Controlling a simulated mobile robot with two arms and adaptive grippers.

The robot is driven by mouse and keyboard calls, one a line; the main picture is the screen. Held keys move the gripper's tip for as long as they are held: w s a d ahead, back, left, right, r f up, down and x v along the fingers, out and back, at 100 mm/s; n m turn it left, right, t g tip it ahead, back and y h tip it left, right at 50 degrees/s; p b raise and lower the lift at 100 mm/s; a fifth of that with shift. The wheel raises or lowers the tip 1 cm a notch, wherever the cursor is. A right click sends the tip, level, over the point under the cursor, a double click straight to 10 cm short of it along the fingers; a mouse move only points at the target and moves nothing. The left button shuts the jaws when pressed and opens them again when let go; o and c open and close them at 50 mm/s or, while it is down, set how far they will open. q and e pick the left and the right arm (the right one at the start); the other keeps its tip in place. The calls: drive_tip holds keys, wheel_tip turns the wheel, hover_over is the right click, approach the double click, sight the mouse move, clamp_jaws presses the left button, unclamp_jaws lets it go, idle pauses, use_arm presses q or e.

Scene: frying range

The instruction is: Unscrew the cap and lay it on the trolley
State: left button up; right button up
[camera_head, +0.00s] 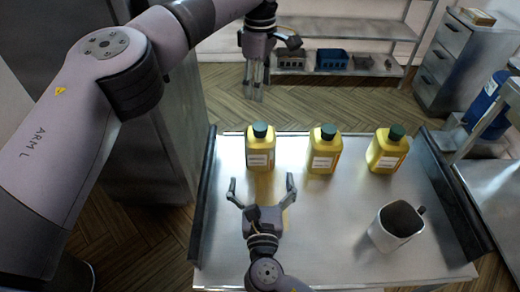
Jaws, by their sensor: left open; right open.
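A row of three yellow bottles stands upright on the metal trolley (330,235): the left bottle (260,152), the middle bottle (323,154) and the right bottle (386,155). Each has a dark green cap on top: left cap (260,130), middle cap (328,132), right cap (396,132). My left gripper (254,95) hangs fingers down above and behind the left bottle, apart from it, open and empty. My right gripper (262,186) is open and empty, low over the trolley in front of the left bottle, with its fingers spread towards it.
A grey mug (396,226) stands at the trolley's front right. Dark raised rails (204,195) bound its left and right sides. Behind are a shelf rack (340,75) with bins, a drawer cabinet (455,55) and a blue drum (486,100). The trolley's middle is clear.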

sight(260, 141)
use_arm(q)
wheel_tip(260, 141, down, 5)
drive_tip(key=b, duration=0.4)
drive_tip(key=shift+w+r, duration=0.1)
use_arm(e)
wheel_tip(260, 141, down, 5)
drive_tip(key=shift+r, duration=0.1)
drive_tip(key=shift+w, duration=0.55)
use_arm(q)
drive_tip(key=shift+r, duration=0.1)
use_arm(e)
drive_tip(key=w, duration=1.6)
drive_tip(key=shift+w+a, duration=0.15)
drive_tip(key=shift+w, duration=0.05)
